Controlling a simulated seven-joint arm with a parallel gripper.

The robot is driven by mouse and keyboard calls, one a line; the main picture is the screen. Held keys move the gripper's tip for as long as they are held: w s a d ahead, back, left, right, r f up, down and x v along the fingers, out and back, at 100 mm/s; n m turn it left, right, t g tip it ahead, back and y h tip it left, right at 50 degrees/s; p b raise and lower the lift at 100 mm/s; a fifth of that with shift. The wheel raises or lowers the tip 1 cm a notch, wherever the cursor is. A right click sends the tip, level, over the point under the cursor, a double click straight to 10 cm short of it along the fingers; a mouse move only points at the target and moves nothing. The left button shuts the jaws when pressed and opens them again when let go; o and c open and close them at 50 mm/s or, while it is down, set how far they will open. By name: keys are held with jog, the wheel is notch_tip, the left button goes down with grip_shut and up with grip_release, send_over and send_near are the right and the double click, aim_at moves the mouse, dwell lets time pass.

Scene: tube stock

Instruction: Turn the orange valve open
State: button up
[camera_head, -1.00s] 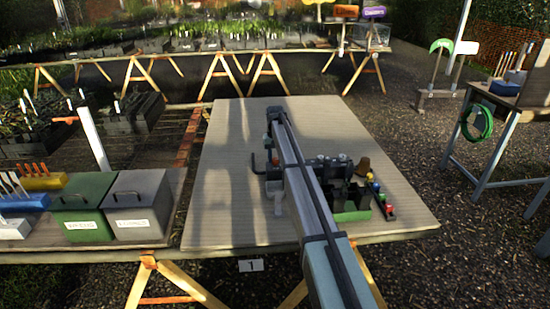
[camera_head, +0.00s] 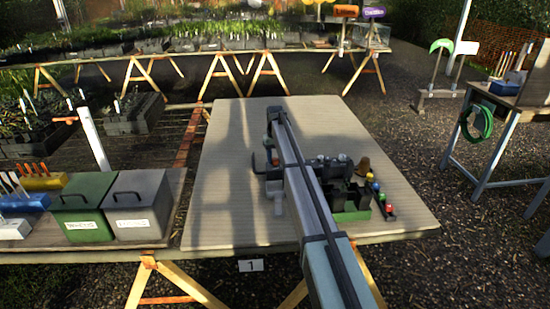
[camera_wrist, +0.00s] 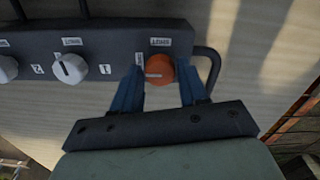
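The orange valve (camera_wrist: 159,70) is a round knob with a pale mark across its face, on a dark panel (camera_wrist: 110,46) in the wrist view. My gripper (camera_wrist: 161,72) has its two blue fingers apart, one on each side of the knob. A narrow gap seems to show beside the knob, so the fingers look open around it; contact is hard to judge. In the head view my arm covers much of the panel area, and the fingers cannot be made out.
White knobs (camera_wrist: 69,68) sit left of the valve, and a dark bent handle (camera_wrist: 211,62) stands close on its right. On the table (camera_head: 225,205), a rack with a green base (camera_head: 350,216) and coloured pieces (camera_head: 377,193) lie right of my arm. The table's left part is clear.

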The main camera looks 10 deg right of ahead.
aim_at(275, 160)
jog(key=o, duration=0.3)
notch_tip(275, 160, up, 14)
dwell(0.7)
jog(key=shift+f, duration=0.1)
